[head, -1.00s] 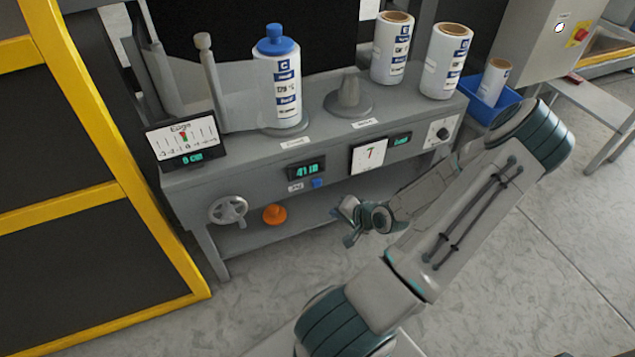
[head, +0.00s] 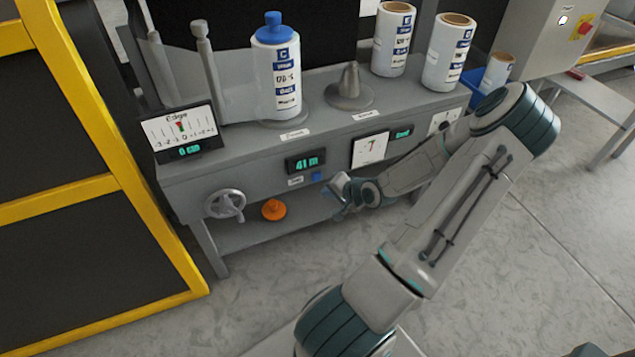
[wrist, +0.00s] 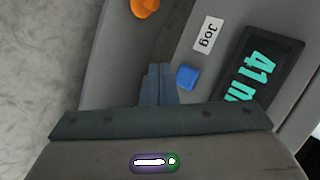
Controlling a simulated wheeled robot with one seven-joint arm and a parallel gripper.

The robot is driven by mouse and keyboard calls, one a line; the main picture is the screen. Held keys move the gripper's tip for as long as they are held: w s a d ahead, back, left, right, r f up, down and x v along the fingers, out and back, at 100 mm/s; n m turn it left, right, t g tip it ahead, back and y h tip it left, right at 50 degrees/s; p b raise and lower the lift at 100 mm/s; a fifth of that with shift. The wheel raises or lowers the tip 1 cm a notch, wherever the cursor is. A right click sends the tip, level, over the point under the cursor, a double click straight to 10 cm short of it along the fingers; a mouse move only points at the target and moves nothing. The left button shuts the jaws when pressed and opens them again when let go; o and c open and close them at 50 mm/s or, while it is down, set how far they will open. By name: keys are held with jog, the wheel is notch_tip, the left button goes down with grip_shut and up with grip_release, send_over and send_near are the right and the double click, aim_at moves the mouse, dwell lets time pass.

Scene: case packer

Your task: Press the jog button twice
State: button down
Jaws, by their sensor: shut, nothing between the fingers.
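The blue jog button (head: 316,176) is on the front face of the grey machine, just below the green-lit "41 m" display (head: 305,162). My gripper (head: 338,190) is in front of the panel, just right of and below the button. In the wrist view its fingers (wrist: 158,84) are together and empty, pointing at the panel beside the button. I see a small sideways offset between fingertips and button; whether they touch the panel is unclear.
A handwheel (head: 225,204) and an orange knob (head: 273,209) are left of my gripper. A gauge (head: 370,150) is to its right. An edge display (head: 184,134) stands at the machine's left end. Labelled rolls (head: 276,75) stand on top. The floor in front is clear.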

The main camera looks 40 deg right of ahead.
aim_at(316, 181)
jog(key=shift+w+d+p, duration=0.2)
jog(key=shift+w+p, duration=0.15)
jog(key=shift+w, duration=0.4)
jog(key=shift+w+d+p, duration=0.15)
jog(key=shift+w+p, duration=0.15)
jog(key=shift+w, duration=0.4)
dwell(1.0)
jog(key=shift+w+d+p, duration=0.1)
jog(key=shift+w+p, duration=0.3)
jog(key=shift+w+d, duration=0.15)
jog(key=shift+w, duration=0.3)
dwell(0.5)
jog(key=shift+p, duration=0.3)
jog(key=shift+s+a+p, duration=0.2)
jog(key=shift+s+p, duration=0.2)
jog(key=shift+s, duration=0.45)
jog(key=shift+s, duration=0.15)
